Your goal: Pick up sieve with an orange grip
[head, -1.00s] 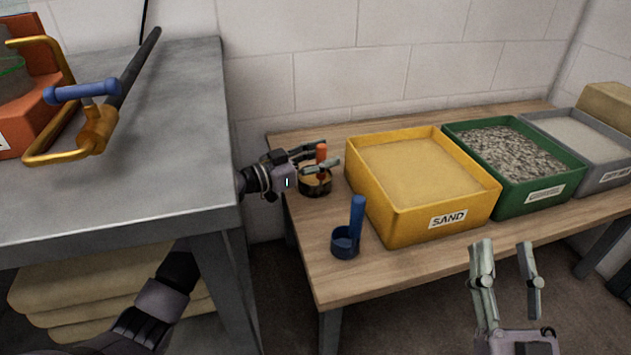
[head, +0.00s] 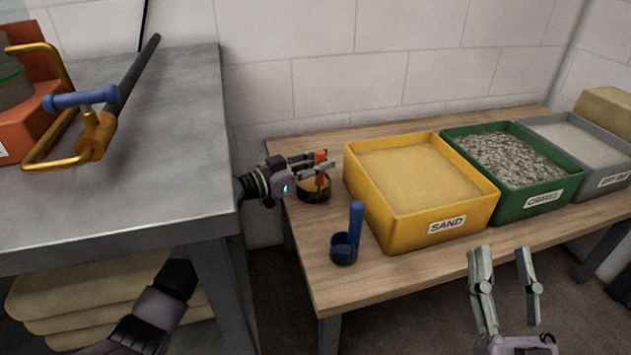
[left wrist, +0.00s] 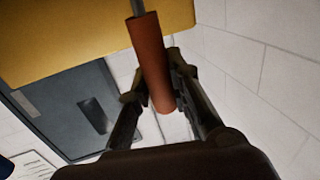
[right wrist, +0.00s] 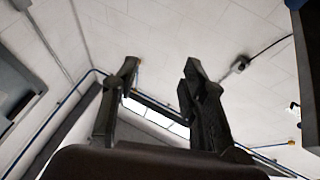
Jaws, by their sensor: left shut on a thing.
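The sieve (head: 314,192) is a dark round cup with an upright orange grip (head: 320,163), at the left end of the wooden table. My left gripper (head: 318,166) is shut on the orange grip, reaching in from the left. In the left wrist view the orange grip (left wrist: 157,65) stands between the two fingers. Whether the sieve still touches the table is hard to tell. My right gripper (head: 503,268) is open and empty in front of the table; its spread fingers also show in the right wrist view (right wrist: 158,95).
A blue scoop-like cup with an upright blue handle (head: 356,222) stands near the table's front left. A yellow sand bin (head: 398,222), a green gravel bin (head: 525,200) and a grey bin (head: 600,180) line the wooden table (head: 330,285). A metal workbench (head: 180,130) stands left.

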